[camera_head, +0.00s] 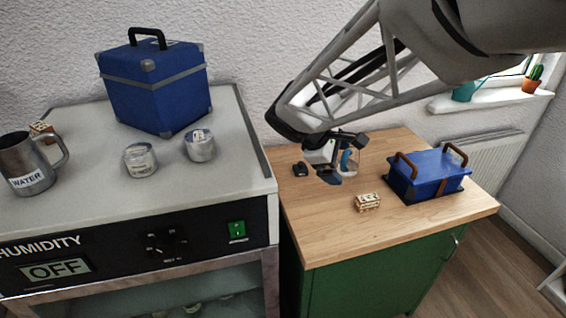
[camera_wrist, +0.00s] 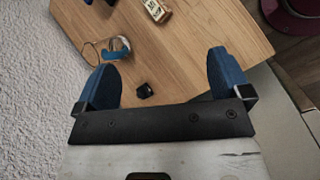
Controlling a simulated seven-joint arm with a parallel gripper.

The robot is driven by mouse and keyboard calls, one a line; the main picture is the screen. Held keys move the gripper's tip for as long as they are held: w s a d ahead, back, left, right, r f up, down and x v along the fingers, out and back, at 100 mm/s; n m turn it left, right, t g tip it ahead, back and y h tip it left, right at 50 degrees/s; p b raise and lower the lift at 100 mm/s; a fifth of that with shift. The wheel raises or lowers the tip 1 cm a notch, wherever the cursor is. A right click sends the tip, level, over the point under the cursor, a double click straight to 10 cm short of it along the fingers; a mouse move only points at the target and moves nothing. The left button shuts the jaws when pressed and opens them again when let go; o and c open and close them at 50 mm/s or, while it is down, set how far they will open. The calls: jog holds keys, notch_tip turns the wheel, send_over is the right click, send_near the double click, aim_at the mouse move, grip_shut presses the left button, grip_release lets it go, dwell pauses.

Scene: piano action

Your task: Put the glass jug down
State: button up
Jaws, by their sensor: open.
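The glass jug (camera_head: 349,163) is clear with a blue patch and stands on the wooden top of the green cabinet (camera_head: 318,225), partly hidden by my gripper. In the wrist view the jug (camera_wrist: 116,48) is on the wood, beyond the left fingertip and apart from it as far as I can see. My gripper (camera_head: 335,160) is low over the cabinet's back left part, in front of the jug. In the wrist view its blue fingers (camera_wrist: 162,64) are wide apart with nothing between them.
A small black object (camera_head: 300,169) lies left of my gripper. A small patterned box (camera_head: 367,202) lies in front, and a blue box with brown handles (camera_head: 432,176) stands right. The front wood is clear. The humidity cabinet (camera_head: 100,203) borders the left.

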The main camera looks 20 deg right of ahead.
jog(key=s+a+r+m+t+y, duration=0.1)
jog(key=s+a+m+y, duration=0.2)
jog(key=s, duration=0.6)
jog(key=s+a+r+m+t+y, duration=0.1)
jog(key=s+a+m+y, duration=0.3)
jog(key=s+a+m, duration=0.3)
jog(key=shift+s+a, duration=0.25)
jog(key=shift+s, duration=0.75)
jog(key=shift+r, duration=0.1)
